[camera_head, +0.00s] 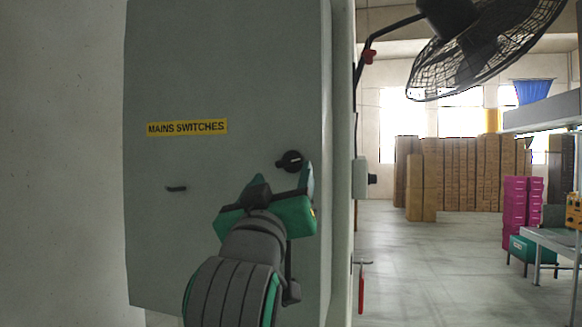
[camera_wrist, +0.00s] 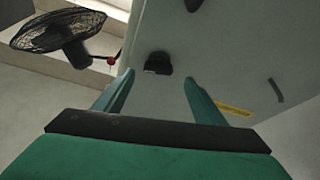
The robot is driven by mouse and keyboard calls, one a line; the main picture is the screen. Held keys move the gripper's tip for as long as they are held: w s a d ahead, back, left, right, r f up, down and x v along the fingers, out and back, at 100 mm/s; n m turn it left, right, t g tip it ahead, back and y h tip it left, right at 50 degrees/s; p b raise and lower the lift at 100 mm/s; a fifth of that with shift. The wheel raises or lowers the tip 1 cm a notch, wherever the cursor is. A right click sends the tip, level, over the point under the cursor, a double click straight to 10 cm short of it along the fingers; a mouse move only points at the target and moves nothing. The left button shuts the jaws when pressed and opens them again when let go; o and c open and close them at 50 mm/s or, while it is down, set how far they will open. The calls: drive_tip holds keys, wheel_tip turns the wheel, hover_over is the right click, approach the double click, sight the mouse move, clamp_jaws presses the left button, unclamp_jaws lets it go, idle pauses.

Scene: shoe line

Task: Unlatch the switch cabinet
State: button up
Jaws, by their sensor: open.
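The grey switch cabinet (camera_head: 225,80) fills the left-middle of the head view, its door flat against the frame. A yellow "MAINS SWITCHES" label (camera_head: 187,127) is on the door. A black round latch knob (camera_head: 291,161) sits near the door's right edge. My gripper (camera_head: 282,186) is open just in front of and below the knob. In the wrist view the knob (camera_wrist: 158,63) lies between the spread fingertips of my gripper (camera_wrist: 158,77), seemingly a little beyond them. Contact cannot be told. A dark handle (camera_head: 176,189) is at the door's left.
A black fan (camera_head: 480,45) hangs at upper right, beside the cabinet. A grey box (camera_head: 361,178) and a red-handled item (camera_head: 361,290) are right of the cabinet. Stacked cartons (camera_head: 465,173) and pink boxes (camera_head: 515,210) stand farther back. The floor between is clear.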

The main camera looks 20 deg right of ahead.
sight(289, 164)
drive_tip(key=x, duration=0.6)
drive_tip(key=shift+s+d, duration=0.1)
drive_tip(key=shift+d, duration=0.1)
